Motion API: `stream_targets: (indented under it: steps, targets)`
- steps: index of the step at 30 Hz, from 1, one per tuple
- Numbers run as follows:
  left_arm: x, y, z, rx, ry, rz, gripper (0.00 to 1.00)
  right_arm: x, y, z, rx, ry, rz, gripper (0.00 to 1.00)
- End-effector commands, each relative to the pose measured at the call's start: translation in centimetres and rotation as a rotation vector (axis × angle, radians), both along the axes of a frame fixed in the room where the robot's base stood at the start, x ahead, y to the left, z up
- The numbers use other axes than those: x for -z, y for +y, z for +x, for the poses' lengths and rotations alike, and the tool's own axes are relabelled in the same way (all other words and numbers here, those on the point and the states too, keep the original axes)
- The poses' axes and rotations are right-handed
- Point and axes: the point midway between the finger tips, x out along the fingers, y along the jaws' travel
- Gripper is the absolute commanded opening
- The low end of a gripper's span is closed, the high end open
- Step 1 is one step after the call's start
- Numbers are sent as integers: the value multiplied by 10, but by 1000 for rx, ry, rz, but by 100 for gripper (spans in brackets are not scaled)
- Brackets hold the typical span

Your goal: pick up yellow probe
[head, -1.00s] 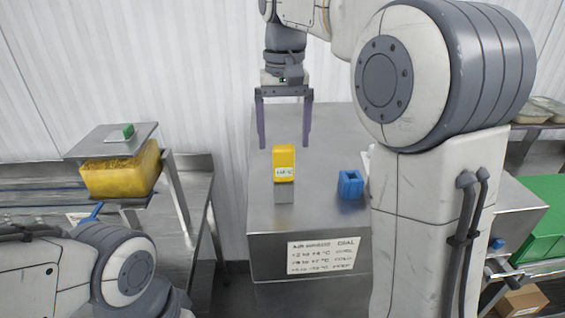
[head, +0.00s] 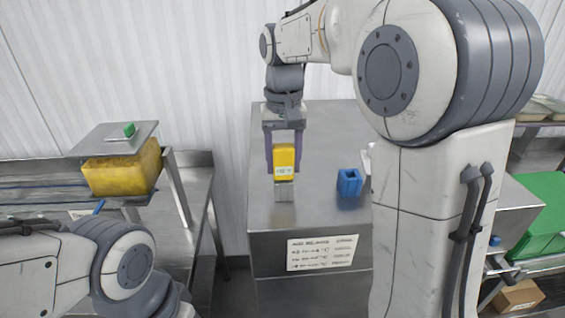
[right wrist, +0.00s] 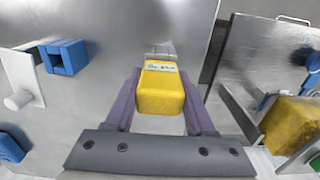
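The yellow probe (head: 284,158) is a yellow block with a pale display. It stands upright on a small grey block (head: 284,190) on the steel cabinet top. My right gripper (head: 284,165) comes down from above, with its purple fingers on either side of the probe. In the right wrist view, the yellow probe (right wrist: 160,95) sits between the fingers of the right gripper (right wrist: 160,90), which look closed against its sides. My left arm shows at lower left, and its gripper is out of view.
A blue square holder (head: 349,183) stands on the cabinet top (head: 320,130) to the right of the probe. A yellow container (head: 124,170) with a steel lid is on a shelf at left. A green bin (head: 540,215) is at right.

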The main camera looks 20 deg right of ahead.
Motion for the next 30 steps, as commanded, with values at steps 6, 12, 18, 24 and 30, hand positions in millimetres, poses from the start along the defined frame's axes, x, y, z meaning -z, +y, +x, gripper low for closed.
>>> stream_targets:
  steps: [6,12,18,24,30]
  targets:
    - [0,0,0,0,0,0,60,0,0,0,0,0,0,0]
    - [1,0,0,0,0,0,60,-4,0,1,0,-2,-1,0]
    - [7,0,0,-1,0,0,60,-24,0,1,0,-5,0,0]
    - [15,0,0,-2,0,0,60,-49,-17,-5,6,-5,0,0]
    - [22,0,0,-3,0,0,60,-73,-53,-20,7,-5,-1,0]
